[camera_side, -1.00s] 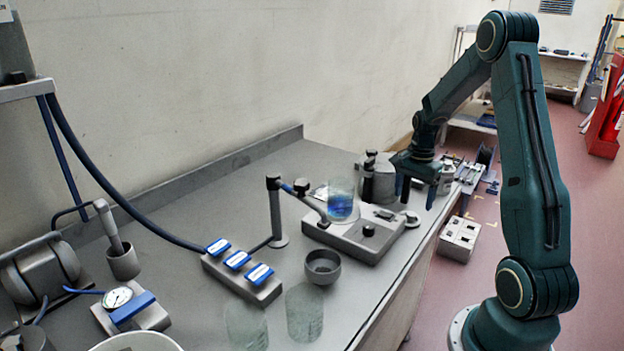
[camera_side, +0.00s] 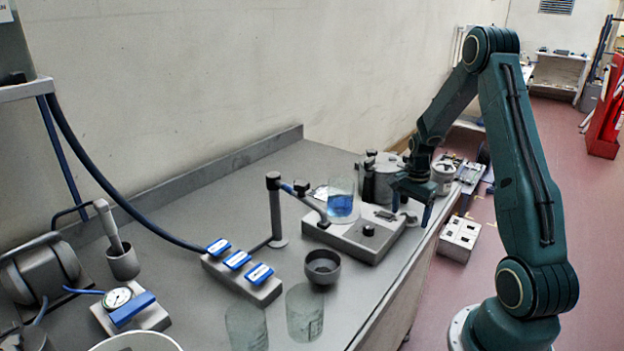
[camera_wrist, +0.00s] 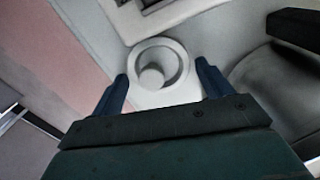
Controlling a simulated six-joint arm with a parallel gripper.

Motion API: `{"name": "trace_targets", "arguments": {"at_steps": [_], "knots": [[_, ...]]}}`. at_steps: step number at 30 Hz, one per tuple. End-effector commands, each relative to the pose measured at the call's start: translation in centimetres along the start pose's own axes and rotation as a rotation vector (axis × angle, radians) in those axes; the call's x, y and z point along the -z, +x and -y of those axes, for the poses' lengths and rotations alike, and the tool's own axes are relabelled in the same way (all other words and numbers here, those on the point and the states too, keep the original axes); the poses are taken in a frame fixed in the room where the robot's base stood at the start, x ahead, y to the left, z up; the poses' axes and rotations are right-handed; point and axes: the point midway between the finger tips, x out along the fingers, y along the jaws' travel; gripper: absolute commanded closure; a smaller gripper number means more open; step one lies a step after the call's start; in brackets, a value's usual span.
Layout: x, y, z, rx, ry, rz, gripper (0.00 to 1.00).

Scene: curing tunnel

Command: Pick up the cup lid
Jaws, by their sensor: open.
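The cup lid (camera_wrist: 175,52) is a pale round disc with a raised round knob at its middle, seen from above in the wrist view. It lies on the light counter near its edge. In the side view a small part of the pale lid (camera_side: 411,218) shows beneath my gripper (camera_side: 411,207). My gripper (camera_wrist: 162,74) is open and empty. In the wrist view its two dark blue fingertips stand to the left and right of the lid, and the knob appears between them. I cannot tell the exact height of the fingers above it.
A grey stirrer plate (camera_side: 352,240) with a beaker of blue liquid (camera_side: 341,203) stands left of my gripper. A pale cup (camera_side: 443,178) and a grey canister (camera_side: 384,178) stand behind it. The counter edge drops to the floor at right.

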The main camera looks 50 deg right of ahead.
Motion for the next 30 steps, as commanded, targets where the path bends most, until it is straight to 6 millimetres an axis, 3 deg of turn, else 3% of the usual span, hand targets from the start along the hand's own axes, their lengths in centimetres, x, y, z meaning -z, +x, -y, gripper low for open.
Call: {"name": "trace_targets", "arguments": {"at_steps": [12, 13, 18, 30], "knots": [[0.01, -0.04, 0.00, 0.000, 0.000, 0.000, 0.22], [0.01, -0.04, 0.00, 0.000, 0.000, 0.000, 0.24], [0.01, -0.05, 0.00, 0.000, 0.000, 0.000, 0.56], [0.01, -0.17, 0.01, 0.001, 0.000, -0.001, 0.56]]}}
